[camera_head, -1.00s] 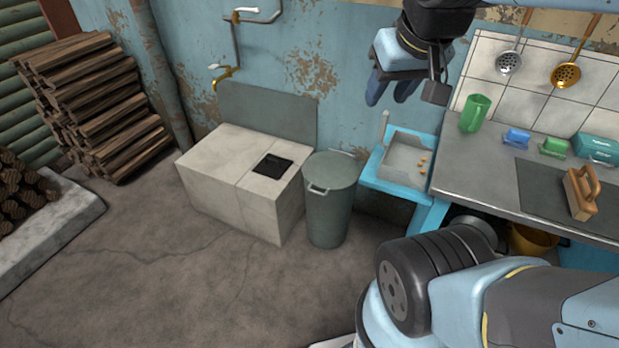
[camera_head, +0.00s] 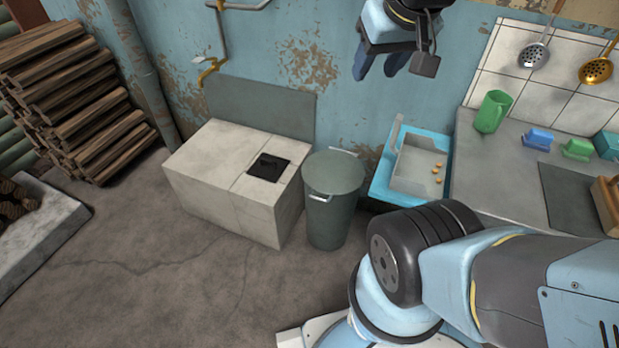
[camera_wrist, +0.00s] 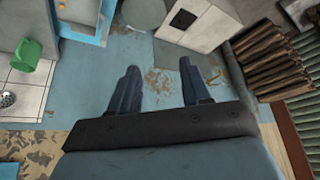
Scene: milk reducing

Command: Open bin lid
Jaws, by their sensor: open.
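The bin (camera_head: 328,212) is a round grey-green can standing upright on the floor. Its flat lid (camera_head: 333,173) is on top, and a handle shows on the bin's front. In the wrist view part of the bin lid (camera_wrist: 143,12) shows at the top edge. My gripper (camera_head: 378,66) hangs high in front of the wall, above and to the right of the bin, well apart from it. In the wrist view its two blue fingers (camera_wrist: 158,80) are spread wide with nothing between them.
A pale stone block (camera_head: 225,190) with a dark square opening stands left of the bin. A blue-framed tray (camera_head: 409,180) stands right of it, beside the counter (camera_head: 490,180) with a green mug (camera_head: 491,112). The wall is behind. Floor in front of the block is clear.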

